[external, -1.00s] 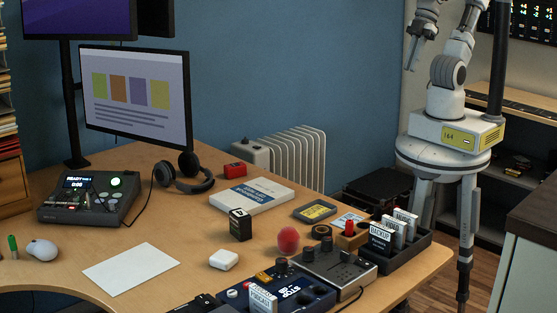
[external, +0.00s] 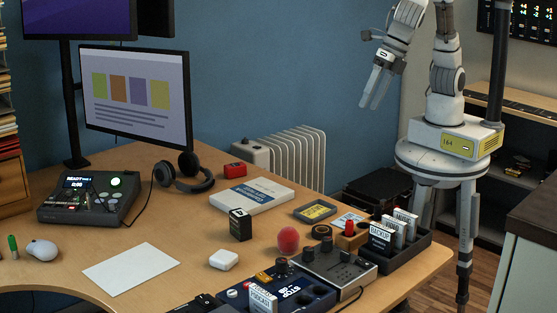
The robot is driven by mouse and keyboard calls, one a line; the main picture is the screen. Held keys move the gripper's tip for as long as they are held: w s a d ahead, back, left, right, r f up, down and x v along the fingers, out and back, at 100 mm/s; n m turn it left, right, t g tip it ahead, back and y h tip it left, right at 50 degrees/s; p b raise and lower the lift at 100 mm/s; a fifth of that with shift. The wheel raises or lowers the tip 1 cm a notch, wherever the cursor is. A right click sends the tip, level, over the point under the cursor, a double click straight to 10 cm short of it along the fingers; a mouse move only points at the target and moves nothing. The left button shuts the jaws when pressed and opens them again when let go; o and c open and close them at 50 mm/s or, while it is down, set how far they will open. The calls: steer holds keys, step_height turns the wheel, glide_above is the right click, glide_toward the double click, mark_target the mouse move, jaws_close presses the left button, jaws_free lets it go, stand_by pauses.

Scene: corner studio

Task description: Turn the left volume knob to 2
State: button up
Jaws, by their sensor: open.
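A grey control box (external: 341,271) with dark knobs and sliders lies near the front right edge of the desk. The knobs' markings and settings are too small to read, and I cannot tell which one is the left volume knob. My gripper (external: 371,104) is open and empty, pointing down in the air in front of the blue wall. It is well above and behind the box, touching nothing.
A blue STOP box (external: 318,290) lies in front of the grey box. A red ball (external: 288,239) stands close behind it. A black tray (external: 419,249) with upright labelled cards is at the right. A book (external: 251,195), headphones (external: 184,174) and a white sheet (external: 130,274) lie farther left.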

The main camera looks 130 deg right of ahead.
mark_target(329, 239)
steer(key=w+a+f+n+b, duration=0.1)
steer(key=w+a+f+n, duration=0.2)
steer(key=w+f+n, duration=0.3)
steer(key=w+a+f+n, duration=0.4)
steer(key=w+f, duration=0.2)
steer(key=f, duration=0.2)
steer(key=x, duration=0.5)
steer(key=b+x, duration=0.1)
steer(key=x, duration=0.5)
steer(key=s+x, duration=0.1)
steer(key=x, duration=0.5)
steer(key=shift+d+f+b, duration=0.25)
steer(key=shift+d+b, duration=0.15)
jaws_close()
